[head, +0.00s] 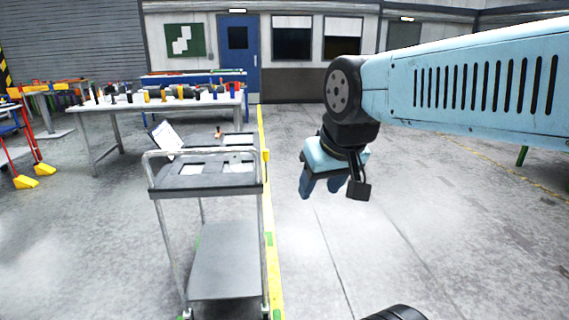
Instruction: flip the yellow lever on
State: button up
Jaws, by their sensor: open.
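My gripper (320,188) hangs from the light blue arm, right of the grey cart (205,188), over bare floor. Its dark blue fingers point down and stand apart, with nothing seen between them. I cannot clearly make out a yellow lever. A small yellow patch (266,155) shows at the cart's right edge, against the yellow floor line, and I cannot tell whether it is a lever. A small orange-brown piece (218,132) stands at the cart's far side, too small to identify.
The cart carries dark trays and a tilted white sheet (166,138). A long table (155,104) with many small coloured items stands behind it at left. Red and yellow equipment (30,150) is at far left. The floor right of the yellow line (271,240) is mostly clear.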

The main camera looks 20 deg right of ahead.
aim_at(266, 152)
jog(key=z, duration=0.15)
jog(key=k, duration=0.55)
jog(key=u, duration=0.6)
jog(key=i, duration=1.55)
jog(key=z, duration=0.4)
